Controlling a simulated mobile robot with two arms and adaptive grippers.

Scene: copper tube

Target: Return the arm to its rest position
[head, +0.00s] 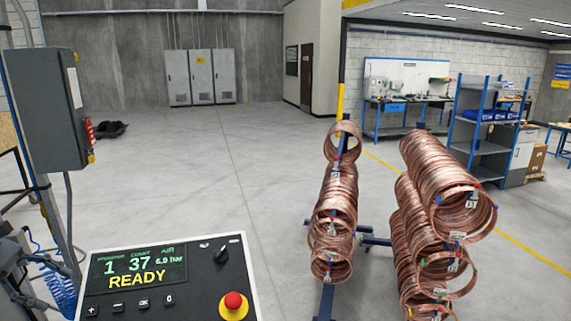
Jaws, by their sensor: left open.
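My left gripper (52,284) is at the lower left edge of the head view, partly cut off by the frame. It is open, with nothing seen between its fingers. It is left of the control panel (190,277), whose screen reads READY, with 37 and 6.0 bar. Copper tube coils hang on a rack: a narrower row (333,215) at centre right and a larger cluster (440,195) right of it. The gripper is well apart from the coils. My right gripper is not in view.
A grey box (45,105) on a post stands close at the left, with a blue coiled hose (62,290) below. A red emergency button (233,301) is on the panel. A blue shelf (487,125) and workbench (400,112) stand behind. The middle floor is clear.

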